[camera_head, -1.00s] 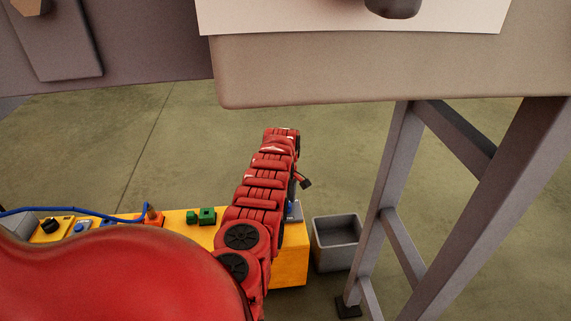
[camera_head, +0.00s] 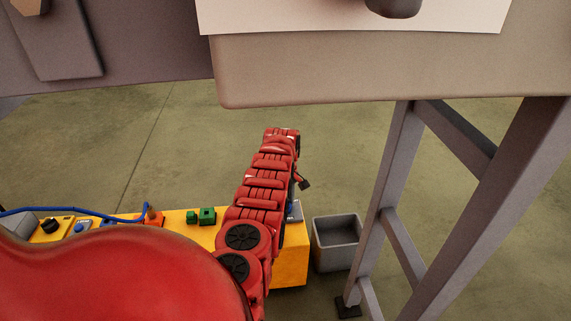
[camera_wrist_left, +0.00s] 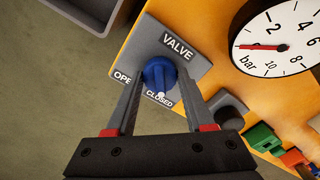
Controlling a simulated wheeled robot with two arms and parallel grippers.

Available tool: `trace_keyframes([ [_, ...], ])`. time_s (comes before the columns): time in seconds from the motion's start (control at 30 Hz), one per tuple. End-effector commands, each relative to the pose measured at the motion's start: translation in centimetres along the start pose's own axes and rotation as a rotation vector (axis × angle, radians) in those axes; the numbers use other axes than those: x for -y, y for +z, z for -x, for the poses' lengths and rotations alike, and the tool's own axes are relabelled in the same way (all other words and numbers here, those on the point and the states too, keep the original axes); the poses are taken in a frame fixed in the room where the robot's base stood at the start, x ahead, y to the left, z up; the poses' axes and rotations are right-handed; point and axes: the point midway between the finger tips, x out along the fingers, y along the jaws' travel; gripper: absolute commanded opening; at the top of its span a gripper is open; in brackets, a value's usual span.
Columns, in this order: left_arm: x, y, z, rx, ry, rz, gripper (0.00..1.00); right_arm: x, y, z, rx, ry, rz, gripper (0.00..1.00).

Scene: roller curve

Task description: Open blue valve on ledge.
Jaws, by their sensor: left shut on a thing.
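The blue valve knob (camera_wrist_left: 158,74) sits on a grey plate (camera_wrist_left: 202,66) labelled VALVE, OPEN and CLOSED in the left wrist view. Its white mark points down at the CLOSED label. The OPEN label is partly hidden behind a finger. My left gripper (camera_wrist_left: 160,78) has its two fingers on either side of the knob, shut on it. In the head view my red left arm reaches over the right end of the yellow ledge (camera_head: 290,263), with the grey valve plate (camera_head: 295,211) partly hidden behind it. My right gripper is not in view.
A pressure gauge (camera_wrist_left: 280,42), a black knob (camera_wrist_left: 228,108) and a green block (camera_wrist_left: 263,138) are close beside the valve. A grey bin (camera_head: 337,243) stands right of the ledge. A table leg (camera_head: 385,190) rises beyond it, under a large tabletop (camera_head: 390,75).

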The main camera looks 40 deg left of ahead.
Motion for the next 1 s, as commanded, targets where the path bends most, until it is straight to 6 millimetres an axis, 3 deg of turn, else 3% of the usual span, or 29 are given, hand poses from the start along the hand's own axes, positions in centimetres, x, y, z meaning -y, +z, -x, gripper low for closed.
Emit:
trace_keyframes([
  [1.0, 0.01, 0.01, 0.02, 0.000, 0.000, -0.916, 0.00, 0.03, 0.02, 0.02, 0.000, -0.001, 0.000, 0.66],
])
